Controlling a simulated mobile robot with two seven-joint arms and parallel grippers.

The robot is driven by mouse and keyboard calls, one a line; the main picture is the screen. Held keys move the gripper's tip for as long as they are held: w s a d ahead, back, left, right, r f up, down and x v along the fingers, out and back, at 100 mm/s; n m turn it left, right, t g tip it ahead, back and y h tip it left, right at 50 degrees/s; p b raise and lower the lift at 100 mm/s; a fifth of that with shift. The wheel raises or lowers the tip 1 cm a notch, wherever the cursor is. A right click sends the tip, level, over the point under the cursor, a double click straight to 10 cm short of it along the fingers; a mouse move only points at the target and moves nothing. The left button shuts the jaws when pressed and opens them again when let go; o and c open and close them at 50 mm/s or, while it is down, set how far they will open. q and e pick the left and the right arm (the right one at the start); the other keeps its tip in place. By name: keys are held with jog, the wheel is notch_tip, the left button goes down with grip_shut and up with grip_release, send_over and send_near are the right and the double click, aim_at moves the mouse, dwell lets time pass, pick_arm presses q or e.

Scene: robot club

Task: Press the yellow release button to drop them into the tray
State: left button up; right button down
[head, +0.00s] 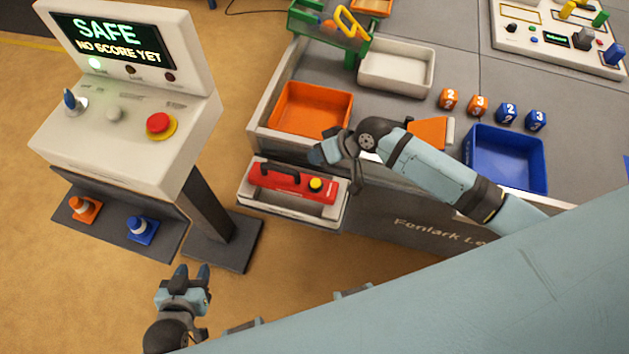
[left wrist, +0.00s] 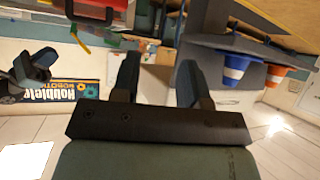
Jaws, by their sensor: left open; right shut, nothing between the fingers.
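A round yellow button (head: 316,184) sits on the right end of a red device (head: 292,185) with a black handle. The device lies in a pale holder (head: 335,213) on the front side of the table, below the orange tray (head: 312,109). My right gripper (head: 318,155) is shut and empty, above and beyond the button at the table's front edge, apart from it. A cream tray (head: 396,68) stands near a green frame (head: 331,36) with a yellow loop and orange pieces inside. My left gripper (head: 193,272) is open and empty, low beside the console; its fingers also show in the left wrist view (left wrist: 156,80).
A console (head: 130,125) with a screen reading SAFE, NO SCORE YET and a red button stands at left. Orange (head: 84,209) and blue (head: 140,229) cones sit on its lower shelf. A blue tray (head: 507,183) and several numbered cubes (head: 478,105) are on the table.

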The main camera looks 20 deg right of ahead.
jog(key=b, duration=0.7)
send_over(317, 181)
notch_tip(317, 181, down, 6)
jog(key=shift+f, duration=0.25)
pick_arm(q)
notch_tip(317, 181, down, 6)
jog(key=n+b, duration=0.1)
jog(key=shift+w+d, duration=0.4)
pick_arm(e)
jog(key=shift+f, duration=1.15)
pick_arm(q)
jog(key=shift+g, duration=0.3)
jog(key=shift+s+a, duration=0.1)
jog(key=shift+a, duration=0.15)
jog(key=shift+d, duration=0.3)
jog(key=shift+a, duration=0.3)
pick_arm(e)
jog(key=shift+f, duration=0.15)
